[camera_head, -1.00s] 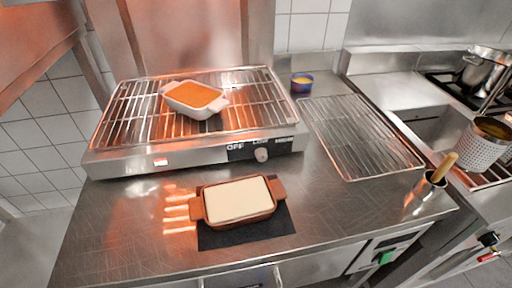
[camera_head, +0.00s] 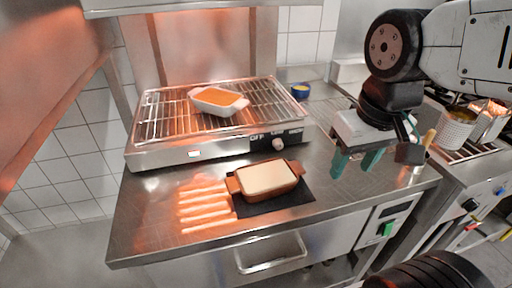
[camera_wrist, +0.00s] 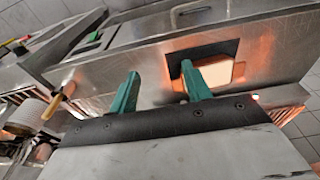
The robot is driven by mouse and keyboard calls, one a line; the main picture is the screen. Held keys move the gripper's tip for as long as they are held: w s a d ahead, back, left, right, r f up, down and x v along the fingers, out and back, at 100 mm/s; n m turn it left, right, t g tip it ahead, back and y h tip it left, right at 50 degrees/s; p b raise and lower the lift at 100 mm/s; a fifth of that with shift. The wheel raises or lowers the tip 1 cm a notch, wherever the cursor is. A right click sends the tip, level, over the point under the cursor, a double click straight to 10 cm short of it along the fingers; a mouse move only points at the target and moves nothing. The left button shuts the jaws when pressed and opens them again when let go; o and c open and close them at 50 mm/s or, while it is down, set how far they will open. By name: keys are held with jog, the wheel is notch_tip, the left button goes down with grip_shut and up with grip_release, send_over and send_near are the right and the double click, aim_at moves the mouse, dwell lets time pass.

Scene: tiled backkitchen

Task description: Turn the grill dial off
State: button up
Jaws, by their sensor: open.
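The grill (camera_head: 190,150) stands on the steel counter at the back left in the head view, with an orange glow on it. Its round grey dial (camera_head: 278,144) sits on the black front panel, near the right end, beside the words OFF, LOW and a third label. The dial's exact pointing is too small to tell. My gripper (camera_head: 357,162) is open and empty, above the counter to the right of the dial, clear of it. Its two green fingers also show in the wrist view (camera_wrist: 160,92). The dial is not clearly seen there.
A white dish with orange food (camera_head: 218,100) sits on the grill rack. A brown dish (camera_head: 265,181) lies on a black mat (camera_head: 300,195) in front of the grill. A blue cup (camera_head: 301,91) stands behind. A perforated pot (camera_head: 455,130) is at right.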

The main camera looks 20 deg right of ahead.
jog(key=w+a+f+t, duration=0.1)
jog(key=w+f, duration=0.2)
jog(key=w, duration=0.9)
jog(key=t, duration=0.2)
send_near(280, 144)
jog(key=x, duration=0.8)
jog(key=shift+w+f, duration=0.3)
jog(key=shift+f, duration=0.25)
jog(key=c, duration=1)
